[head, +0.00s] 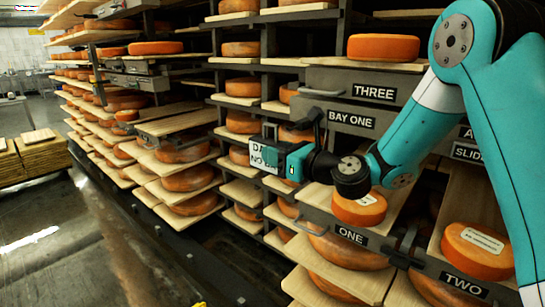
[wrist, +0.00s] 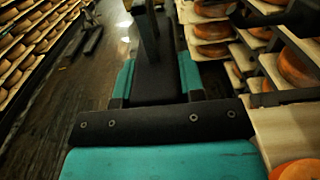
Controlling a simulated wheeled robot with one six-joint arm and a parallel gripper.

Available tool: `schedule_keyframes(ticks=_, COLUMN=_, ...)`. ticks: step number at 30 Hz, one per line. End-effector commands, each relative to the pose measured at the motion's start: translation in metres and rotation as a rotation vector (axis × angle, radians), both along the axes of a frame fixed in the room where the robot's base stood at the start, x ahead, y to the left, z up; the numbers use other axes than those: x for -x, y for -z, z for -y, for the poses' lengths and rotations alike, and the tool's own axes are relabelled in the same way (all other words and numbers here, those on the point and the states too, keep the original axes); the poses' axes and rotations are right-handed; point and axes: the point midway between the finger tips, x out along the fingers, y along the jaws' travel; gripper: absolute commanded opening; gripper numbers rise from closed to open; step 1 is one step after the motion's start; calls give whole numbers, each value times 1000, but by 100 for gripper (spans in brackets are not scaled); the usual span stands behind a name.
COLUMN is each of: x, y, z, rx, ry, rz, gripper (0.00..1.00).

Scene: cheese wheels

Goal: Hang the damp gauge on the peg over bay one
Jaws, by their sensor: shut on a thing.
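The damp gauge (head: 257,157) is a dark-backed piece with a white lettered face, partly covered by my gripper. My gripper (head: 276,158) is shut on it and holds it in the air in front of the cheese shelves. In the wrist view my gripper (wrist: 157,85) has teal fingers either side of a dark body with an upright dark piece; the gauge's face is hidden there. The BAY ONE sign (head: 350,119) is on a grey rail right of and above the gauge. A dark fitting (head: 313,117) sticks out at that sign's left; I cannot tell if it is the peg.
Shelves of orange cheese wheels (head: 187,179) fill the left and middle. Boards marked ONE (head: 351,235) and TWO (head: 464,284), with handles, jut out below my arm. A THREE sign (head: 374,92) is above. The floor (head: 60,240) at left is open.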

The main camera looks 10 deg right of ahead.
Motion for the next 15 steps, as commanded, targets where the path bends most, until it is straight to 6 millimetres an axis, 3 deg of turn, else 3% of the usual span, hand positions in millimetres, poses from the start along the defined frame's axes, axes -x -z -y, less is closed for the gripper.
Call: schedule_keyframes(ticks=15, x=-20, y=4, z=27, rx=0, ry=1, rz=1, gripper=8)
